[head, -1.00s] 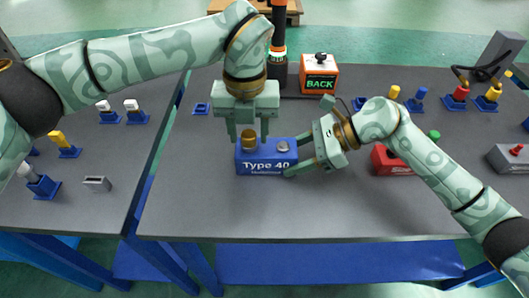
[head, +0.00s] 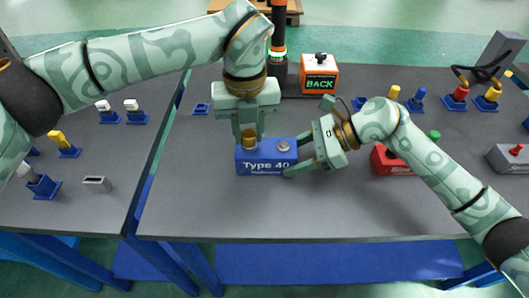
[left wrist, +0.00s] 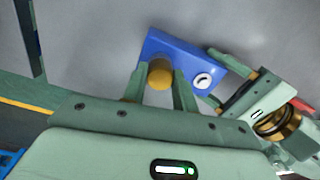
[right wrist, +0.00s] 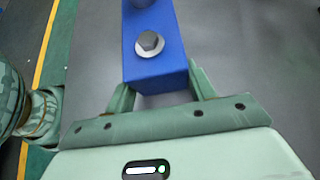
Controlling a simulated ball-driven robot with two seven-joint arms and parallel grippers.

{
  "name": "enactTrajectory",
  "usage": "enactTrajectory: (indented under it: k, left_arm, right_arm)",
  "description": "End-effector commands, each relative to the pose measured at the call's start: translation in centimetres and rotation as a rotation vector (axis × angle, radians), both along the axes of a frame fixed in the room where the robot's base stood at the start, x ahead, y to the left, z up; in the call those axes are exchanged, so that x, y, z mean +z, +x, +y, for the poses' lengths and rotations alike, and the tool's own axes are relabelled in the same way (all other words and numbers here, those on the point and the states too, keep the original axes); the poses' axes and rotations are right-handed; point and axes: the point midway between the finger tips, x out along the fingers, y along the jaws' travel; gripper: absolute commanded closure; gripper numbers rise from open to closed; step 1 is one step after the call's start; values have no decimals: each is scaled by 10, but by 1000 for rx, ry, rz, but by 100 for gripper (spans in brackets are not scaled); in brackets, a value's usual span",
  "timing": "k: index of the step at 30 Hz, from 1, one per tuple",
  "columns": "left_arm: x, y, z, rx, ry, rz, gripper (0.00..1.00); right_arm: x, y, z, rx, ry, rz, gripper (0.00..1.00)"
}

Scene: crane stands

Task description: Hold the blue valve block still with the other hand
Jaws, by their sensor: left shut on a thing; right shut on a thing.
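The blue valve block (head: 267,163), labelled "Type 40", stands upright on the dark grey table. It has a brass cap (head: 249,141) on its left top and a silver hex fitting (head: 283,146) on its right top. My left gripper (head: 249,136) points down from above and is shut on the brass cap; the left wrist view shows the cap (left wrist: 160,74) between its fingers. My right gripper (head: 296,157) comes from the right and is shut on the block's right end. In the right wrist view the block (right wrist: 155,60) sits between its fingers.
A red block (head: 390,160) lies behind my right arm. An orange "BACK" box (head: 319,76) stands at the back beside a dark post. Several coloured fittings stand at the right and on the left table (head: 95,205). The table front (head: 320,212) is clear.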

Motion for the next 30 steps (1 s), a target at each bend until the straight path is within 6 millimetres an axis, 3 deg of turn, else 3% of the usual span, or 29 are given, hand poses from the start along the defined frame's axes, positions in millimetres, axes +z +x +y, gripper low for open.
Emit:
enactTrajectory:
  k: [6,15,24,30]
  left_arm:
    - [1,1,0,279,-2,-3,98]
    - [2,1,0,312,-2,-3,98]
    - [2,1,0,721,-1,-3,98]
    - [2,1,0,745,-2,-3,98]
  right_arm:
    - [-1,0,-1,0,-3,2,76]
    - [-2,0,-1,0,-3,2,76]
    - [-2,0,-1,-1,-3,2,76]
    - [-2,0,-1,-1,-4,2,76]
